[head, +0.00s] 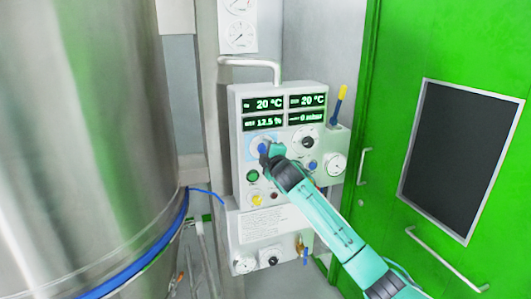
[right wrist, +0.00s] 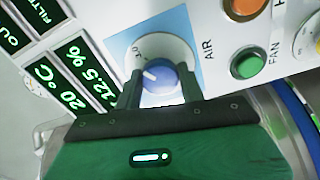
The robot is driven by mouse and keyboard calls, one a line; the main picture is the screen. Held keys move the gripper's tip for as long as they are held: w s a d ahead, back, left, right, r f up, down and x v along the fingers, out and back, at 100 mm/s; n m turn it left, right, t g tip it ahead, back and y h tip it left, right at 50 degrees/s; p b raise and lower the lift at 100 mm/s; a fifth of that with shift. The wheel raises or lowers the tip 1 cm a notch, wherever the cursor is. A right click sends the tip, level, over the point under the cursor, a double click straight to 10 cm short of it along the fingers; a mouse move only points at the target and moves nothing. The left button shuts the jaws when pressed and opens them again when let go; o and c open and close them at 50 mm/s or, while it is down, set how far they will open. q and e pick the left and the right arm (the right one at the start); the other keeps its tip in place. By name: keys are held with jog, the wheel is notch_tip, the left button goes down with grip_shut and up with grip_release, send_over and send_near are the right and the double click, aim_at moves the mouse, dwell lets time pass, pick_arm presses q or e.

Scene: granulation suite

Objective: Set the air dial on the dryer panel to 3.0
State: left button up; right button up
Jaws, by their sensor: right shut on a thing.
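The dryer panel (head: 283,190) is a pale grey box with lit displays. Its air dial (right wrist: 158,76) is a blue knob with a white pointer mark, on a white round scale over a light blue square, with the label AIR beside it. The pointer mark is toward the left side of the knob in the right wrist view. One scale number shows above left of the knob; the rest are hidden or too small to read. My right gripper (right wrist: 159,92) is shut on the dial, one finger on each side. In the head view, my right gripper (head: 266,150) covers much of it. My left gripper is not in view.
A green FAN button (right wrist: 247,64) and an orange button (right wrist: 243,6) sit close to the dial. A second round dial (head: 306,141) is to its right on the panel. A steel vessel (head: 85,130) stands at left and a green door (head: 440,50) at right.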

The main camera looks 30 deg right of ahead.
jog(key=shift+f+m, duration=0.15)
jog(key=shift+m, duration=0.25)
jog(key=o, duration=1)
jog(key=shift+c, duration=0.2)
jog(key=shift+s, duration=0.1)
jog(key=b+v, duration=0.5)
jog(key=v, duration=0.8)
jog(key=shift+s+a, duration=0.15)
jog(key=shift+s, duration=0.15)
